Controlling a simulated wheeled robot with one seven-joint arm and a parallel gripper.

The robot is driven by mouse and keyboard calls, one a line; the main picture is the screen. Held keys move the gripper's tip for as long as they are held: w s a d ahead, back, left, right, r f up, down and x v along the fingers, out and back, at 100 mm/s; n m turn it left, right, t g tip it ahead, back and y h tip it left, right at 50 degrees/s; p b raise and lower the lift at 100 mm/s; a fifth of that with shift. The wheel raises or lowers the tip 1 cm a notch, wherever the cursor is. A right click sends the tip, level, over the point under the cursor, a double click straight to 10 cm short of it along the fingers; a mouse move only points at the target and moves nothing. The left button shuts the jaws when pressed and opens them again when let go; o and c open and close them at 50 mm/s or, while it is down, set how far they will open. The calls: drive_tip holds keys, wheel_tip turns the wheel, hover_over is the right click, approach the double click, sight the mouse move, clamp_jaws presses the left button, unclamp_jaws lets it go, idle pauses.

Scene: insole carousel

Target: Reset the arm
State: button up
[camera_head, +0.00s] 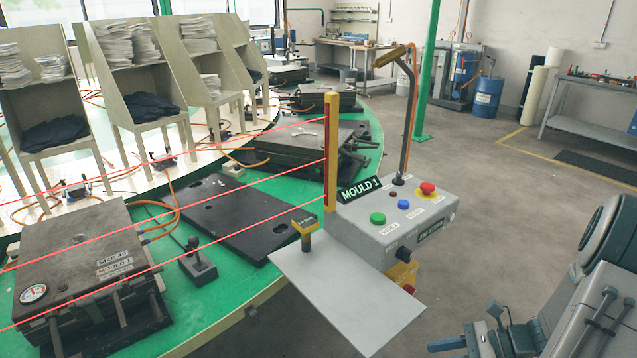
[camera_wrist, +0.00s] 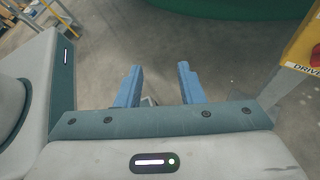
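My gripper (camera_wrist: 160,88) shows in the wrist view with its two blue fingers apart and nothing between them. Grey floor lies beyond the fingertips. In the head view my arm is at the lower right, and a blue finger (camera_head: 447,344) shows at the bottom edge, low and to the right of the control box (camera_head: 395,225). The gripper is apart from the box and from the grey plate (camera_head: 350,300) in front of it. The rest of the gripper is partly cut off by the frame edge.
The green carousel table (camera_head: 225,285) fills the left, carrying a closed mould (camera_head: 75,245) labelled Mould 1. A yellow post (camera_head: 331,150) with red beams stands beside the control box. A blue drum (camera_head: 487,97) and a bench (camera_head: 590,125) stand farther back. Open floor (camera_head: 490,200) lies between.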

drive_tip(key=s+a+r+n+h+p, duration=0.1)
drive_tip(key=s+a+r+n+h, duration=0.1)
drive_tip(key=r+n, duration=0.4)
drive_tip(key=s+a+r+n+h, duration=0.3)
drive_tip(key=a+r+n+h, duration=0.2)
drive_tip(key=n, duration=0.4)
drive_tip(key=s+a+r+n+h+p, duration=0.1)
drive_tip(key=s+a+r+n+h, duration=0.1)
drive_tip(key=a+r+n+h, duration=0.2)
drive_tip(key=shift+s+r+n+h+p, duration=0.35)
drive_tip(key=shift+r+n+h, duration=0.35)
drive_tip(key=shift+r+n, duration=1.35)
drive_tip(key=shift+r+m, duration=0.2)
drive_tip(key=shift+m, duration=0.05)
